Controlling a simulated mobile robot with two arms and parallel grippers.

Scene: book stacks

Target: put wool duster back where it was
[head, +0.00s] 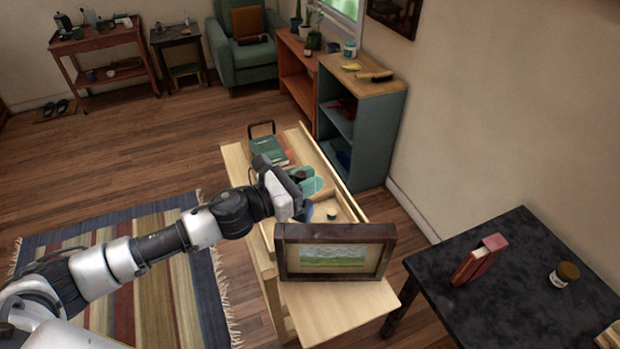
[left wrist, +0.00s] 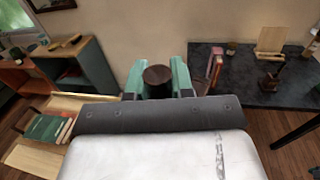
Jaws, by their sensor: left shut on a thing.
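My left gripper (head: 312,184) has teal fingers and is over the pale wooden bench, behind the framed picture. In the left wrist view its fingers (left wrist: 160,80) are shut on a dark brown, round-topped thing (left wrist: 158,75). The lower part of that thing is hidden, and I cannot tell for sure whether it is the wool duster. A patch of blue (head: 306,211) shows just below the gripper, partly hidden. A brown brush-like thing (head: 376,76) lies on top of the blue-grey shelf. My right gripper is not in view.
The framed picture (head: 334,254) stands at the near end of the bench (head: 345,305). Green books (head: 268,150) lie at its far end, and a small white jar (head: 332,214) is near the gripper. A black table (head: 520,235) with red books (head: 480,259) is at right.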

